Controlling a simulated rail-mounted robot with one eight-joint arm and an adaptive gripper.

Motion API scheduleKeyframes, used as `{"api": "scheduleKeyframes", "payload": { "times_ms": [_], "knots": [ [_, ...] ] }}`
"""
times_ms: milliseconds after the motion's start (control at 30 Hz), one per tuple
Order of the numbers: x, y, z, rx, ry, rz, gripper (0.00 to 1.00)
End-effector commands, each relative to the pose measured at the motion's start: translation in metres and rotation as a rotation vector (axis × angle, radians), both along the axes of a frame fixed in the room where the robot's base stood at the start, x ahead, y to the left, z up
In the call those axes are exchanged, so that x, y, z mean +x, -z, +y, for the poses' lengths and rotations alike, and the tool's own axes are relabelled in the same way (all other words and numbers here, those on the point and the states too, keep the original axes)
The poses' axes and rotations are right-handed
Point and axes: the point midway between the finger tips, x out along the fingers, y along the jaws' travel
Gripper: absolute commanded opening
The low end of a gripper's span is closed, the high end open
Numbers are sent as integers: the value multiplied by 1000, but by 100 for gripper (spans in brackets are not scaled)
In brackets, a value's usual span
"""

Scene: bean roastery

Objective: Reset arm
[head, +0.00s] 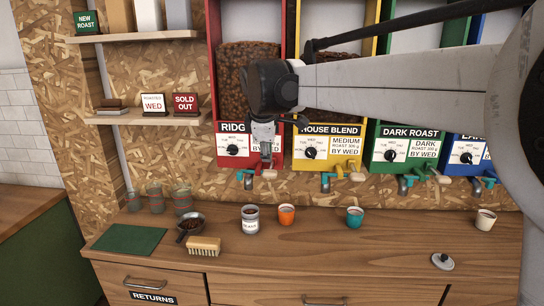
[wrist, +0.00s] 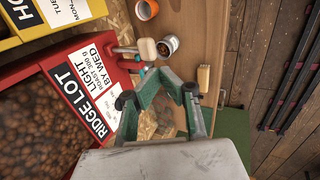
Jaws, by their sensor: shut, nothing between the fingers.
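My arm reaches in from the right in the head view. My gripper (head: 265,157) points down in front of the red Ridge Lot bin (head: 233,138), close to its front, above the counter. In the wrist view, my gripper's green fingers (wrist: 169,72) come together at the tips and hold nothing. I cannot tell whether my gripper touches the bin.
The yellow House Blend bin (head: 326,142) and green Dark Roast bin (head: 405,144) stand to the right. On the counter (head: 340,240) are a scoop pan (head: 193,220), brush (head: 204,245), labelled can (head: 250,226), orange cup (head: 287,219) and teal cup (head: 354,221). The counter's front centre is clear.

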Motion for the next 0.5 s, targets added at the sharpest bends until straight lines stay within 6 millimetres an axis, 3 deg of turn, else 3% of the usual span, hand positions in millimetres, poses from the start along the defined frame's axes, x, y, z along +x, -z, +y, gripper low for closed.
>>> {"api": "scheduleKeyframes", "payload": {
  "times_ms": [367, 500],
  "knots": [
    [0, 0, -1, 1, 3, 0, 0],
    [-11, -1, -16, 25, 47, -4, 0]
  ]
}}
